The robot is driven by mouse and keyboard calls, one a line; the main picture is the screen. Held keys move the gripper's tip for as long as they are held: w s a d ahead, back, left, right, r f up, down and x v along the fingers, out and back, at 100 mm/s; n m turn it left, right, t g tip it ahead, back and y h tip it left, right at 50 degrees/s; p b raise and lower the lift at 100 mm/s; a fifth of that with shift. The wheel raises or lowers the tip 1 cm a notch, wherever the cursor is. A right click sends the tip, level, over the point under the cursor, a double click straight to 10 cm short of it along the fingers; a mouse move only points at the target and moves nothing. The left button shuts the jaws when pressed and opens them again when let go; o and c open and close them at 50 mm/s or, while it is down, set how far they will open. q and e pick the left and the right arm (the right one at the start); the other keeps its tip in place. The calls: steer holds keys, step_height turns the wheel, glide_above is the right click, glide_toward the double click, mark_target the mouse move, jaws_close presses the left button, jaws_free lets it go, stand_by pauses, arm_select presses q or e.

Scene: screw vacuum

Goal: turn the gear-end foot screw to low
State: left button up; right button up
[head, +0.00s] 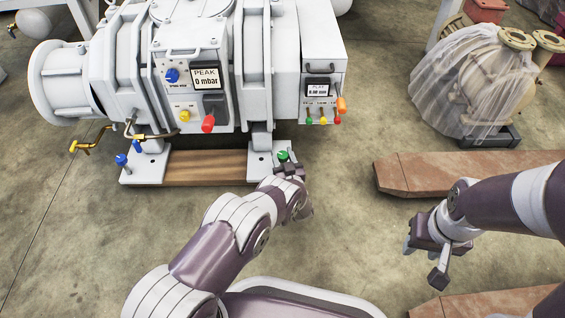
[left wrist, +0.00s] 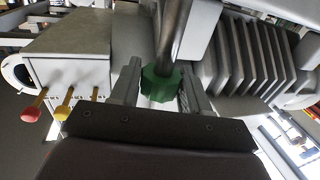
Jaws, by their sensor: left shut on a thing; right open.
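A grey-white screw vacuum pump (head: 122,55) stands on a wooden skid (head: 205,167). A green-headed foot screw (head: 283,155) is at the pump's right foot plate (head: 256,168). My left gripper (head: 288,167) is shut on this green head. In the left wrist view the green head (left wrist: 160,84) sits between the two fingers, with a grey metal rod running up from it. The fingers partly hide the screw in the head view. Blue-headed foot screws (head: 121,159) stand at the left foot plate. My right gripper (head: 424,262) is open and empty above the floor at right.
A control panel (head: 208,85) shows "PEAK 0 mbar". A smaller box (head: 318,60) with green, yellow and red levers overhangs right of the foot. A yellow crank valve (head: 90,142) is at left. A wooden pallet (head: 430,172) and a wrapped pump (head: 470,80) lie right.

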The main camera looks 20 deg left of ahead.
arm_select(q)
steer(key=shift+f+n+y, duration=0.1)
steer(key=shift+n+y, duration=0.2)
arm_select(e)
steer(key=shift+f, duration=0.3)
arm_select(q)
steer(key=o, duration=1)
steer(key=shift+s+d, duration=0.1)
steer(key=shift+s, duration=0.05)
steer(key=p+v, duration=0.6)
steer(key=v, duration=0.6)
steer(key=shift+s+d+r, duration=0.1)
steer(key=shift+s+r, duration=0.05)
steer(key=shift+r, duration=0.05)
arm_select(e)
step_height(320, 180, up, 6)
